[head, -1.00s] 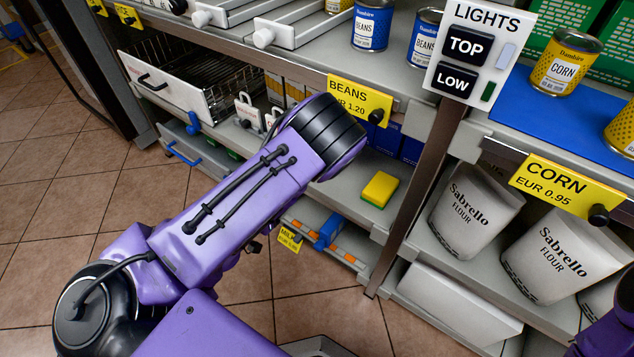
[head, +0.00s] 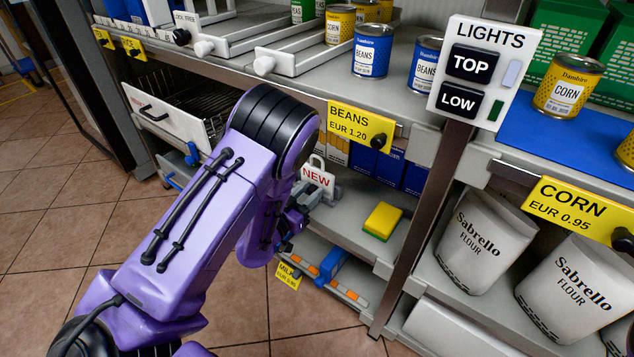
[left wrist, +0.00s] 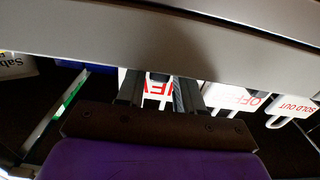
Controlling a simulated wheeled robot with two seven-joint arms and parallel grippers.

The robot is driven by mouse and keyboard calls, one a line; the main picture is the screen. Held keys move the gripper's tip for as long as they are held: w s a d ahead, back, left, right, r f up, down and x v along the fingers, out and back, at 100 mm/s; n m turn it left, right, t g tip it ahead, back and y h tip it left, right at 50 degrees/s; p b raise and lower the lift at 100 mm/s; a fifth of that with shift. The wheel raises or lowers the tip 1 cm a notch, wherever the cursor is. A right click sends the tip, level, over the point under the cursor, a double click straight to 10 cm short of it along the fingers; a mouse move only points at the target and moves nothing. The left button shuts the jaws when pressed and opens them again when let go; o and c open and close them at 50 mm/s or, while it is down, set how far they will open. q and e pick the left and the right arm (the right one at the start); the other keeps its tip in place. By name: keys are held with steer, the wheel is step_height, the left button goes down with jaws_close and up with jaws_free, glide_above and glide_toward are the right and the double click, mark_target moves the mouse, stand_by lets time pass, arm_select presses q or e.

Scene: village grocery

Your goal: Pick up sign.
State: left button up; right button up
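A small white sign with red "NEW" lettering and a loop on top (head: 317,178) stands at the front of the middle shelf in the head view. In the left wrist view the NEW sign (left wrist: 158,88) shows between and beyond my left fingers, partly covered by them. My left gripper (left wrist: 160,92) has its two fingers apart, close to the sign; whether they touch it I cannot tell. In the head view my left gripper (head: 310,205) is mostly hidden by its own wrist, just below the sign. My right gripper is out of view.
More white signs stand to the right in the left wrist view, one reading OFFER in part (left wrist: 233,98) and one SOLD OUT (left wrist: 293,108). A shelf edge (left wrist: 180,35) crosses above the fingers. A yellow sponge (head: 382,220) lies right of the NEW sign.

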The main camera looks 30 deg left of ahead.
mark_target(316, 175)
arm_select(q)
jaws_close()
steer(key=shift+r, duration=0.1)
steer(key=shift+r, duration=0.3)
step_height(316, 175, up, 3)
steer(key=shift+p, duration=0.95)
steer(key=s+d+r+p, duration=0.8)
steer(key=s+r+p, duration=0.1)
steer(key=s+p, duration=0.2)
steer(key=shift+s+p, duration=0.4)
